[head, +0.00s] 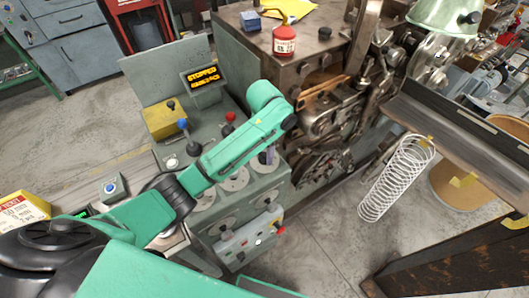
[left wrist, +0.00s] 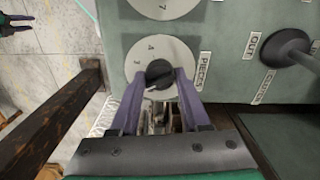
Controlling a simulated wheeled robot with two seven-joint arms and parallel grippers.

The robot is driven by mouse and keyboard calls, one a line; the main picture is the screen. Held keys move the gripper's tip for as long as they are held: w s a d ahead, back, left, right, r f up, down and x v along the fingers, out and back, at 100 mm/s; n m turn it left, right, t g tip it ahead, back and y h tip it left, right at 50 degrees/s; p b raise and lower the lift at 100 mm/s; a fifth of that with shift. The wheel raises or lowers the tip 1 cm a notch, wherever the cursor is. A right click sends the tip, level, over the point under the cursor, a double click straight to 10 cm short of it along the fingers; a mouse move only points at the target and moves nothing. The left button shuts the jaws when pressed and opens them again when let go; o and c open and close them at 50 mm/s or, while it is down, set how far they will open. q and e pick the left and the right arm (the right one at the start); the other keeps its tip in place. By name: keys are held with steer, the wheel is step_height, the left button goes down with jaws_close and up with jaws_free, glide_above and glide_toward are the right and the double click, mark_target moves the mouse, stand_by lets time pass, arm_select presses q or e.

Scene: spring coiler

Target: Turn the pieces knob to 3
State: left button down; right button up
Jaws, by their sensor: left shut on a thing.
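The pieces knob (left wrist: 159,73) is a small black knob on a pale round dial (left wrist: 178,48) beside the PIECES label (left wrist: 204,72), in the left wrist view. The numerals 4 and 3 show at the dial's upper left. A light mark on the knob points to the lower left, away from the 3; the dial there is partly hidden by a finger. My left gripper (left wrist: 158,82) has its two purple fingers shut on the knob's sides. In the head view its arm hangs over the grey-green control console (head: 225,115), and the knob is hard to make out.
Another dial (left wrist: 163,5) sits just above, and a dark lever knob (left wrist: 288,47) is to the right. A display (head: 203,77) reads STOPPED. A dark two-pronged shape, possibly my right gripper (left wrist: 17,24), shows at the corner.

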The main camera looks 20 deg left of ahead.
mark_target(265, 153)
arm_select(q)
steer(key=m, duration=0.5)
steer(key=shift+r+m, duration=0.1)
steer(key=shift+m, duration=2.5)
steer(key=shift+w, duration=0.1)
steer(key=shift+c, duration=1.9)
jaws_free()
step_height(265, 153, up, 5)
steer(key=shift+b, duration=0.5)
step_height(265, 153, up, 10)
steer(key=shift+f+p, duration=0.25)
steer(key=shift+p, duration=0.2)
